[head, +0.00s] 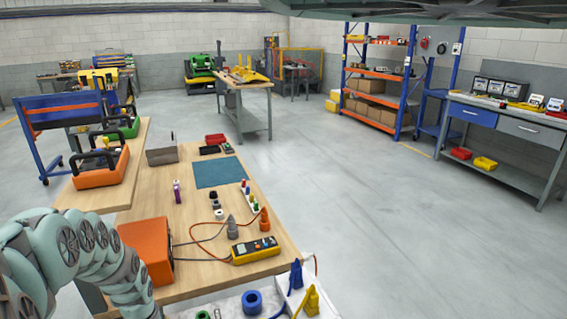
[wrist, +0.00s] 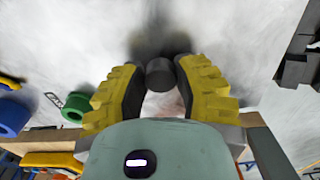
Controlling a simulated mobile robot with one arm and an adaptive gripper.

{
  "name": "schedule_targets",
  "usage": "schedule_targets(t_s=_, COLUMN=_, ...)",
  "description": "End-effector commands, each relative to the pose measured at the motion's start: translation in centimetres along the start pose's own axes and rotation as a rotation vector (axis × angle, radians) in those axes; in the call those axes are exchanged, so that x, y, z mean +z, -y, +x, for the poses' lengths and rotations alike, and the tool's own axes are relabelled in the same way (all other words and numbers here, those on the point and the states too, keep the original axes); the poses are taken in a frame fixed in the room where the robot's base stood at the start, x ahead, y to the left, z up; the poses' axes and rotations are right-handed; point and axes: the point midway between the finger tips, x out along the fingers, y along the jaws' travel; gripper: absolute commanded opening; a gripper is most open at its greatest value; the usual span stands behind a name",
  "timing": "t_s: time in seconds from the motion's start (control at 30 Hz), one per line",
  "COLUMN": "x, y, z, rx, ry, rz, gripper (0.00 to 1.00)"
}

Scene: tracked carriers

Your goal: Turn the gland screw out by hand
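In the wrist view my gripper (wrist: 160,73) has two yellow ribbed fingers with dark pads, drawn in at the tips on either side of a short dark grey cylinder (wrist: 160,75). The pads appear to touch it on both sides. It is seen nearly end-on, over a pale surface with a dark shadow behind. I cannot tell whether this cylinder is the gland screw, or whether it is seated in anything. The head view shows my arm at the lower left, but my gripper is outside that picture.
A blue ring (wrist: 12,117) and a green ring (wrist: 76,106) lie left of my fingers. A dark blocky part (wrist: 298,62) is at the right. In the head view, a wooden bench (head: 190,235) carries an orange box (head: 147,250) and a yellow meter (head: 255,250). Open floor lies right.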

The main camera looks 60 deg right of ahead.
Motion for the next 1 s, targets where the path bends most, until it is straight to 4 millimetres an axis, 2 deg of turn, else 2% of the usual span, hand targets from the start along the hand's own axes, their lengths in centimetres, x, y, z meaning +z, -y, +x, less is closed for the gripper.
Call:
schedule_targets(t_s=0.03, x=0.01, y=0.01, z=0.0, rx=0.0, ry=0.0, rz=-0.001, gripper=0.21)
schedule_targets(t_s=0.2, x=0.01, y=0.01, z=0.01, rx=0.0, ry=0.0, rz=-0.001, gripper=0.03)
schedule_targets(t_s=0.33, x=0.01, y=-0.05, z=-0.11, rx=0.0, ry=0.0, rz=-0.032, gripper=0.02)
schedule_targets(t_s=0.8, x=0.09, y=-0.13, z=-0.09, rx=-0.001, ry=-0.001, rz=-0.761, gripper=0.01)
schedule_targets(t_s=1.0, x=0.08, y=-0.08, z=0.05, rx=-0.001, ry=0.002, rz=-0.854, gripper=0.01)
